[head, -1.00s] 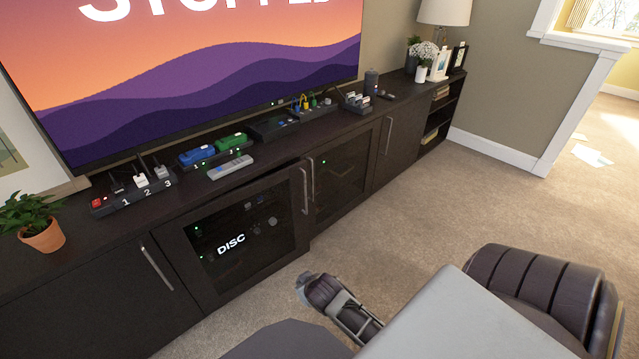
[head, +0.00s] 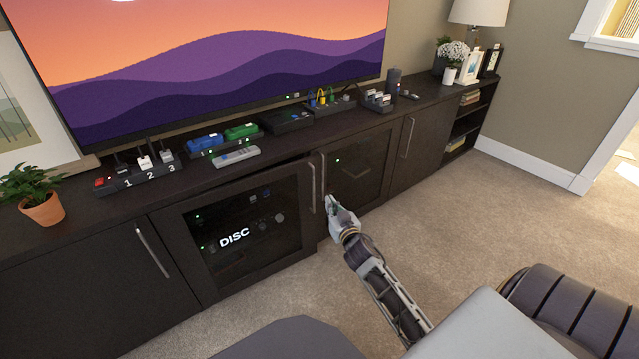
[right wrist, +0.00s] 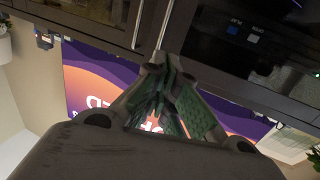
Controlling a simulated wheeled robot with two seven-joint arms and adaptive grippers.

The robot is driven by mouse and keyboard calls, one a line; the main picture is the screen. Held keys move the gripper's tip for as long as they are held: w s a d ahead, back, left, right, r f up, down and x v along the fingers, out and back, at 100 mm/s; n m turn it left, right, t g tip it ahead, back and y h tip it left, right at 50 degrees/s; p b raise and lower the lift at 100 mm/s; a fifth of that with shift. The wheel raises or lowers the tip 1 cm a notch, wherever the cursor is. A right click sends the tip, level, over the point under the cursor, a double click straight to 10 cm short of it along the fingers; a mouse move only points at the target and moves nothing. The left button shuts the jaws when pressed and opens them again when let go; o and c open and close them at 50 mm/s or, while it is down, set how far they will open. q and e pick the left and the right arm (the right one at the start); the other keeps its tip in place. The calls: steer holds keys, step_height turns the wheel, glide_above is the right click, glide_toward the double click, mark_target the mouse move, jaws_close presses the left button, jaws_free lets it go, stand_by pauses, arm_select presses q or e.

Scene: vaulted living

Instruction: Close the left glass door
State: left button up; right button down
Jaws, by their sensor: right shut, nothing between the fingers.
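The left glass door (head: 245,225) is a dark-framed panel in the low cabinet, with a lit "DISC" unit behind its glass. It stands slightly ajar, its right edge a little proud of the cabinet front. Its upright metal handle (head: 314,188) is near that edge. My right gripper (head: 334,206) is shut and empty, just right of the door's handle edge, in front of the right glass door (head: 355,180). In the right wrist view the closed fingertips (right wrist: 158,75) are near two metal handles; I cannot tell if they touch anything. My left gripper is out of view.
The cabinet top carries a potted plant (head: 40,200), a numbered switch strip (head: 138,180), a grey remote (head: 236,156) and a lamp (head: 477,15). A large screen (head: 220,75) stands behind.

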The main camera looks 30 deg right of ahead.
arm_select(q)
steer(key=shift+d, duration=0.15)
arm_select(e)
steer(key=shift+w+d+r+t+y, duration=0.25)
steer(key=shift+d+r+t+y, duration=0.05)
steer(key=shift+r, duration=0.2)
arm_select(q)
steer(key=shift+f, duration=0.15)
arm_select(e)
steer(key=shift+w, duration=0.1)
arm_select(q)
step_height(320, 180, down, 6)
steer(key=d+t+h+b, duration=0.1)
steer(key=b, duration=0.3)
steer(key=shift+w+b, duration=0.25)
steer(key=shift+b, duration=0.1)
arm_select(e)
steer(key=w+d, duration=0.2)
steer(key=w, duration=1.1)
steer(key=shift+w+d, duration=0.25)
steer(key=shift+d, duration=0.1)
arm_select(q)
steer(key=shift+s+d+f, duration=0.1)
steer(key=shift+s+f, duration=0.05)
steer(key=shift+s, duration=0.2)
arm_select(e)
steer(key=shift+w, duration=0.1)
